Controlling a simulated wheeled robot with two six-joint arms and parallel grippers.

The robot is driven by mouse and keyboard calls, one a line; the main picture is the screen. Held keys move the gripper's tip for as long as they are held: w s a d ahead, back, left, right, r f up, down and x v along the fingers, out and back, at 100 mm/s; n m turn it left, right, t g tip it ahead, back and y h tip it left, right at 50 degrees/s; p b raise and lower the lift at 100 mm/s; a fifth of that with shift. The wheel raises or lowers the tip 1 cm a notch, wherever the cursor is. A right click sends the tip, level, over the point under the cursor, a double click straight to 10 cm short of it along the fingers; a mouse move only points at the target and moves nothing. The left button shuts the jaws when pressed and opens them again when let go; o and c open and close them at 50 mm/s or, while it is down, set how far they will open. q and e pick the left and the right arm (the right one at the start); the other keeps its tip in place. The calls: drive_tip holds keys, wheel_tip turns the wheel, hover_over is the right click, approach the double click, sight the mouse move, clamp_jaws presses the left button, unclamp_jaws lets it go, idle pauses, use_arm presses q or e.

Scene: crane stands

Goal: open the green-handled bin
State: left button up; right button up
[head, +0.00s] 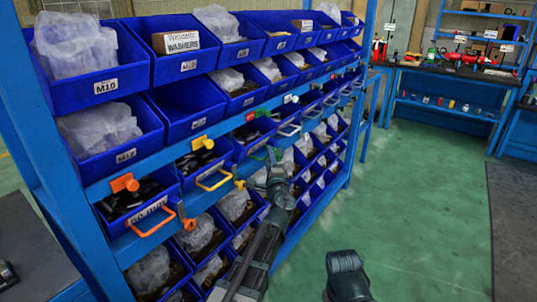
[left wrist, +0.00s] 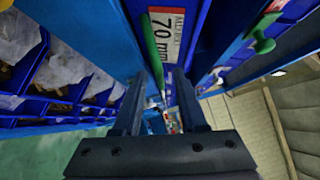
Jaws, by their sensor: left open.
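The green-handled bin is a blue bin in the middle row of the rack. Its green handle (head: 258,146) shows partly in the head view, behind my left gripper. In the left wrist view the green handle (left wrist: 154,55) runs lengthwise in the gap between the fingers, beside a label (left wrist: 166,38) reading "70 mm". My left gripper (head: 275,172) is open at the bin fronts; its two fingers (left wrist: 160,108) stand apart in the wrist view. I cannot tell whether they touch the handle. A green knob (head: 262,113) sits on the rail above.
Orange (head: 152,222), yellow (head: 214,178) and white (head: 289,129) handles mark neighbouring bins. Matching knobs line the blue rack. More blue bins (head: 183,108) fill rows above and below. Open green floor (head: 415,220) lies to the right, with a workbench (head: 448,112) behind.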

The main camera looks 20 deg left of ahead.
use_arm(q)
drive_tip(key=shift+w+a+r, duration=0.1)
drive_tip(key=shift+w+a, duration=0.2)
drive_tip(key=shift+w, duration=0.35)
clamp_jaws()
idle(1.1)
